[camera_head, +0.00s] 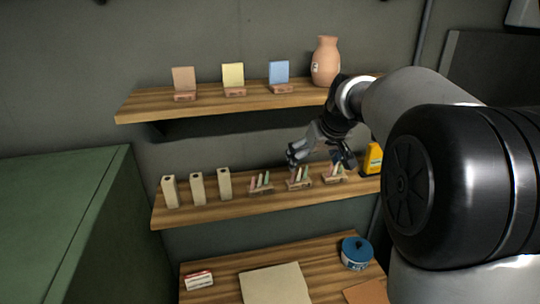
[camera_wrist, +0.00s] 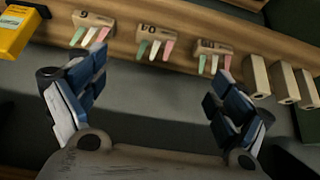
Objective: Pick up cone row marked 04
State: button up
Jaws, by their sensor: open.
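Three cone rows stand on the lower shelf, each a small block with slim green, white and pink cones. The middle one (camera_head: 299,184) also shows in the wrist view (camera_wrist: 155,32), where its small, inverted label appears to read 04. The left row (camera_head: 261,190) and right row (camera_head: 334,179) flank it. The wrist view is turned over, so these appear at its right (camera_wrist: 212,46) and left (camera_wrist: 93,19); their labels are hard to read. My gripper (camera_head: 320,158) is open and empty just above and in front of the rows. Its spread fingers (camera_wrist: 157,78) frame the middle row without touching it.
A yellow container (camera_head: 373,159) stands right of the rows. Several pale upright blocks (camera_head: 197,189) stand at left. The upper shelf (camera_head: 150,103) overhangs behind, with coloured tiles and a clay vase (camera_head: 325,62). A table (camera_head: 225,270) below holds a blue jar (camera_head: 355,253).

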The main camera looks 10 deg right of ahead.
jog(key=p, duration=0.1)
send_near(299, 178)
jog(key=x, duration=0.4)
jog(key=shift+w+f, duration=0.15)
jog(key=shift+f, duration=0.15)
jog(key=p+x, duration=0.1)
jog(key=x, duration=0.4)
jog(key=shift+w+d+f+p, duration=0.1)
jog(key=shift+w+f+p, duration=0.05)
jog(key=shift+w+p, duration=0.25)
jog(key=shift+c, duration=0.3)
jog(key=c, duration=1.2)
jog(key=shift+o, duration=0.2)
